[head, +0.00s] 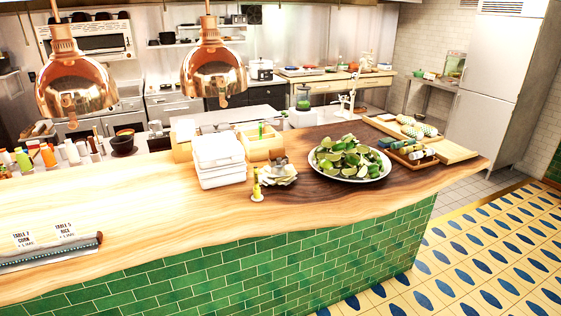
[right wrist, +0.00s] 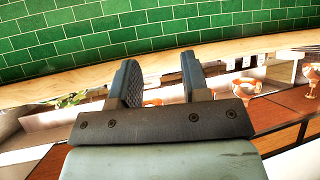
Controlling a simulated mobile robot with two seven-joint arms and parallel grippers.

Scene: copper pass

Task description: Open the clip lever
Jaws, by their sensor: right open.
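A dark ticket rail (head: 50,252) lies on the wooden counter at the front left in the head view. Two white paper tickets, a left one (head: 23,239) and a right one (head: 64,231), stand up at its back edge. A small dark knob shows at its right end, but I cannot tell whether this is the clip lever. My right gripper (right wrist: 159,76) is open and empty in the right wrist view, in front of the counter's green tiled side. It does not show in the head view, and neither does my left gripper.
The wooden counter (head: 130,215) is clear around the rail. Two copper lamps (head: 75,80) (head: 214,68) hang above it. White containers (head: 218,160), a small yellow object (head: 257,187) and a plate of limes (head: 350,158) stand farther right.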

